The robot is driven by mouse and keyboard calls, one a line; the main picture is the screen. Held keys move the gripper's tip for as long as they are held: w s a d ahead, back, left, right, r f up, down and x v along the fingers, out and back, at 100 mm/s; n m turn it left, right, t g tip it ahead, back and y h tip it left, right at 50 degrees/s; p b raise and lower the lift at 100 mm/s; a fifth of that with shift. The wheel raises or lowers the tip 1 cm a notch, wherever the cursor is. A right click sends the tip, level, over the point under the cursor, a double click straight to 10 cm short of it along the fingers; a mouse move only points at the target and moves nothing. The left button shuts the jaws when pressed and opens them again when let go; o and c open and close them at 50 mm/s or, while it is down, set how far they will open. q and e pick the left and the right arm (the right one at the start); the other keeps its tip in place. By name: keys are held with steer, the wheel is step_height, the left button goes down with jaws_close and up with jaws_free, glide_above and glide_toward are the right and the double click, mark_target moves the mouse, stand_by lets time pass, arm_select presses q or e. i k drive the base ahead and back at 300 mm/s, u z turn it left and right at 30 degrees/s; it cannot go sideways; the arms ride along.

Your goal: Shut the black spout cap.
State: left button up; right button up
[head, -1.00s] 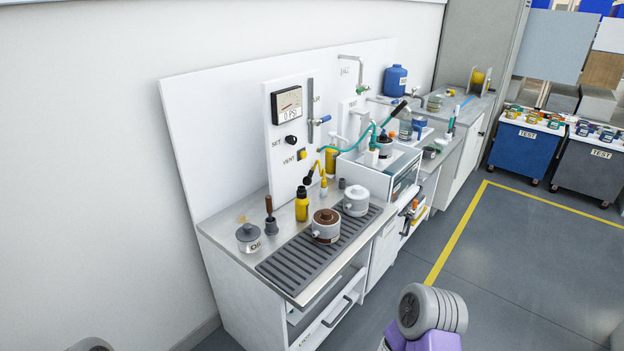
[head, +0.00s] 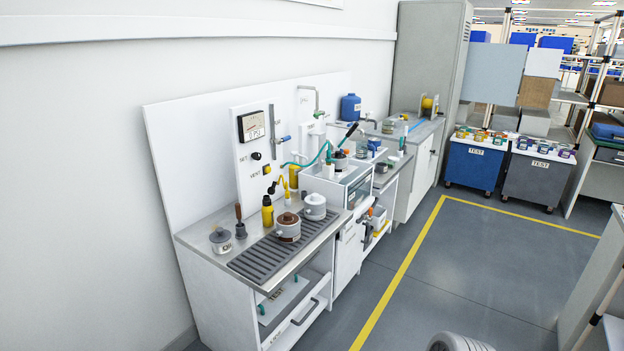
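A yellow bottle (head: 267,212) with a dark top stands on the bench in the head view. Behind it is a thin yellow spout-like piece (head: 286,187) with a small black part (head: 272,187) at its left end. I cannot tell whether this black part or the bottle's dark top is the spout cap, nor whether it is open. Neither of my grippers is in view. Only a grey rounded part of my own arm shows at the bottom edge.
A grey slatted mat (head: 265,263) on the bench bears a brown-topped pot (head: 288,229). A white pot (head: 315,207) and a grey lidded pot (head: 221,241) stand nearby. A gauge panel (head: 253,150) rises behind. The floor (head: 480,270) in front is clear.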

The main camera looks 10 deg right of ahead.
mark_target(271, 190)
steer(key=z, duration=0.3)
steer(key=i, duration=1)
steer(key=u, duration=0.45)
steer(key=k, duration=0.6)
steer(key=z, duration=0.45)
steer(key=i, duration=1.05)
